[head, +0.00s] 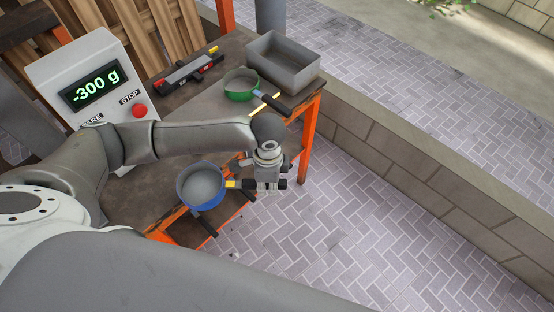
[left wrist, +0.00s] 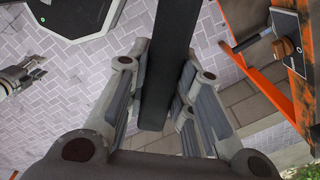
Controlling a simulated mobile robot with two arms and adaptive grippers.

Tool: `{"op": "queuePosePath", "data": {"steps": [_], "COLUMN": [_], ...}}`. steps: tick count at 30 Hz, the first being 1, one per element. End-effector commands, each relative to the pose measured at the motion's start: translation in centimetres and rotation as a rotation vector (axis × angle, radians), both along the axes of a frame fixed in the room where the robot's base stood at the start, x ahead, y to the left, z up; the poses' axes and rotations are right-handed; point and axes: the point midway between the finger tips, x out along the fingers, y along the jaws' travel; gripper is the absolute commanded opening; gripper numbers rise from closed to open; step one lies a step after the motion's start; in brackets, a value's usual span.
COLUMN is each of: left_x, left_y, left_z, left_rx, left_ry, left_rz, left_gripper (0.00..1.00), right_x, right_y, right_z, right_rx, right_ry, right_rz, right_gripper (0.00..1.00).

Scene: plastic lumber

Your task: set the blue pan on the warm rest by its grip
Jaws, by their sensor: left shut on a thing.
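The blue pan (head: 200,187) shows in the head view at the table's near edge, its grip pointing right with a yellow band near the bowl. My left gripper (head: 268,184) is shut on the black grip, beyond the table edge. In the left wrist view the dark grip (left wrist: 168,65) runs between the fingers of my left gripper (left wrist: 165,118). A dark rack (head: 188,70) with red and yellow marks lies at the back of the table; I cannot tell if it is the warm rest. Dark bars (head: 202,222) show by the pan, partly hidden. A grey gripper-like part, apparently my right gripper (left wrist: 18,78), shows at the left wrist view's left edge.
A green pan (head: 240,84) and a grey bin (head: 284,62) stand at the table's far right. A white scale (head: 78,62) reads -300 g. Orange table legs (head: 311,135) are close to my left gripper. A low wall (head: 400,165) runs behind; the paved floor is clear.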

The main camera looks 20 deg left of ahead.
Motion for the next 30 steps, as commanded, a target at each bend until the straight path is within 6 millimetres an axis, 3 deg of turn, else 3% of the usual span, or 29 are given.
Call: {"op": "queuePosePath", "data": {"steps": [3, 13, 22, 30], "left_x": [1.4, 4.0, 4.7, 5.6], "left_y": [-0.3, -0.9, -0.4, 1.8], "left_z": [1.2, 2.1, 2.0, 1.7], "left_rx": [0.008, 0.033, 0.041, 0.042], "left_ry": [-0.006, -0.014, -0.013, -0.012], "left_rz": [-0.202, -0.641, -0.731, -0.729], "left_gripper": [0.00, 0.00, 0.00, 0.00], "right_x": [-0.1, -0.2, -0.2, -0.3], "right_y": [0.0, 0.1, 0.3, 0.3], "right_z": [1.8, 4.0, 3.8, 2.6], "right_rx": [0.000, 0.000, 0.003, 0.003], "right_ry": [0.001, 0.003, 0.004, 0.004], "right_rz": [0.000, -0.001, -0.002, -0.002], "right_gripper": [0.47, 0.47, 0.47, 0.47]}}
